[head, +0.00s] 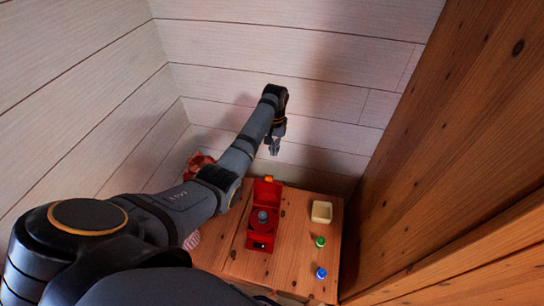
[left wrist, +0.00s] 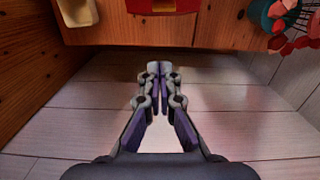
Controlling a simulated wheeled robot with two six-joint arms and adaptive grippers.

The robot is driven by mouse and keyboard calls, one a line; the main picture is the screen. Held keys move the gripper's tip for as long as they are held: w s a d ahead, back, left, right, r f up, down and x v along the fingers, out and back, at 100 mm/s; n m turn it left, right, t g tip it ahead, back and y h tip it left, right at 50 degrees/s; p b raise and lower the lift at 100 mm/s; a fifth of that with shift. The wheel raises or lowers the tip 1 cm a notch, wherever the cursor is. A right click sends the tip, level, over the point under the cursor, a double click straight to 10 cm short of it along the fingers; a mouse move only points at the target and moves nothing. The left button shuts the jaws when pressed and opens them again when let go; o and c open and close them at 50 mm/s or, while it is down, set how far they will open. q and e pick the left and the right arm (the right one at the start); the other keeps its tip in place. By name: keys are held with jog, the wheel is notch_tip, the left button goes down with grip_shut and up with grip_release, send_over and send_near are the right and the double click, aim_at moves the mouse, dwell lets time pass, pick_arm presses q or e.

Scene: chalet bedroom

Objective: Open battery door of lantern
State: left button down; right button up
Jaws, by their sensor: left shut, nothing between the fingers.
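The red lantern (head: 262,230) lies on the wooden table, with a grey round part in its middle. A red panel (head: 267,193) is at its far end, apparently swung out from the body. An orange bit shows at its top edge. In the left wrist view only a red edge of the lantern (left wrist: 163,5) shows at the top. My left gripper (head: 273,148) is beyond the lantern, near the plank wall and apart from it. It is shut and empty, with its fingertips together in the left wrist view (left wrist: 154,68). My right gripper is not in view.
The wooden table (head: 290,265) also carries a cream tray (head: 321,212), a small green-topped item (head: 320,241) and a blue-topped item (head: 321,273). Red flowers (head: 198,163) stand at the left. A wooden wall closes off the right side. Bare planks lie beyond the table.

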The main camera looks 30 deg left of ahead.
aim_at(269, 181)
pick_arm(q)
jog(key=s+f+p, duration=0.1)
jog(key=s+f, duration=0.3)
jog(key=f, duration=0.3)
jog(key=shift+d+p, duration=0.4)
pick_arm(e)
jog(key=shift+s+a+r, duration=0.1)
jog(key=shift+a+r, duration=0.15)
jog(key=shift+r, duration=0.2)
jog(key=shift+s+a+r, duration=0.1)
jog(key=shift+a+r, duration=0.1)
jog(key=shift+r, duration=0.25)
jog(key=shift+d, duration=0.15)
pick_arm(q)
jog(key=s+r+p, duration=0.1)
jog(key=p, duration=0.2)
jog(key=s+r+p, duration=0.1)
jog(key=p, duration=0.2)
jog(key=shift+s+d+p, duration=0.3)
jog(key=shift+d+p, duration=0.05)
jog(key=shift+p, duration=0.05)
jog(key=shift+s+f, duration=0.1)
jog(key=shift+s, duration=0.05)
jog(key=shift+d+f, duration=0.1)
jog(key=shift+f, duration=0.1)
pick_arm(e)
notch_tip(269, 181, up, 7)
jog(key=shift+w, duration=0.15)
